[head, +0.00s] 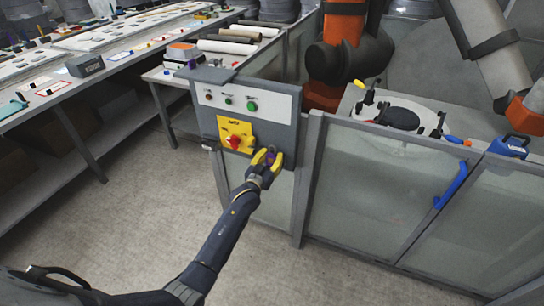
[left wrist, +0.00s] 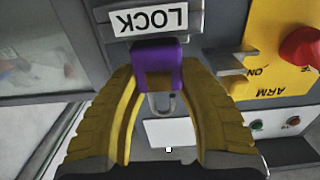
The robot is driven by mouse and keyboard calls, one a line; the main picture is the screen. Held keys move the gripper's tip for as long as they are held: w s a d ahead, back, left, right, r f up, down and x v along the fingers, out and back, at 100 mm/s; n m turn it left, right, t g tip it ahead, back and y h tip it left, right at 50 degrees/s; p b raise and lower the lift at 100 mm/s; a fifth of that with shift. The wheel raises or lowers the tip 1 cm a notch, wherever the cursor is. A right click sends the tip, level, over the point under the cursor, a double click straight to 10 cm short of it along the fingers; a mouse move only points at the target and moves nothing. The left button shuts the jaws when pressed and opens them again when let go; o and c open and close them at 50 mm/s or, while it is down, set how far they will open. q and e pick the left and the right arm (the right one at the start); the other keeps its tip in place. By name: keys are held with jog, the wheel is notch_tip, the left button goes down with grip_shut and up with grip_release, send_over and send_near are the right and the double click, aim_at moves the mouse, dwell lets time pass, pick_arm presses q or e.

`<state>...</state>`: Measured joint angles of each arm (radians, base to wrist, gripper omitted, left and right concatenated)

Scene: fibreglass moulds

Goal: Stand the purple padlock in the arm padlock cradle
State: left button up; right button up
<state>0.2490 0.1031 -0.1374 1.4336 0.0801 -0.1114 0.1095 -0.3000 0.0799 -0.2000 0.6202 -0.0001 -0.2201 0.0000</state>
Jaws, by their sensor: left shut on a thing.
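My left gripper (head: 268,158) is at the lower right of the grey switch panel (head: 275,135). Its yellow fingers (left wrist: 160,90) are shut on the purple padlock (left wrist: 158,62), one on each side. The grey shackle points down in the left wrist picture, which shows the panel's lettering upside down. A grey holder with a white LOCK label (left wrist: 150,21) is right at the padlock's body; I take it for the arm padlock cradle. The padlock overlaps the label's edge, and I cannot tell whether it is seated. My right gripper is not in view.
A yellow ARM plate with a red switch (head: 235,142) is left of my gripper; a grey bracket (left wrist: 233,66) juts beside it. Glass fence panels (head: 365,190) stand to the right. A long bench (head: 60,80) is at left. The floor in front is clear.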

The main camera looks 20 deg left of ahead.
pick_arm(q)
jog(key=shift+f, duration=1.05)
dwell(0.8)
jog(key=o, duration=1.3)
jog(key=s, duration=0.4)
jog(key=s+a, duration=0.1)
jog(key=s, duration=0.7)
jog(key=shift+a, duration=0.15)
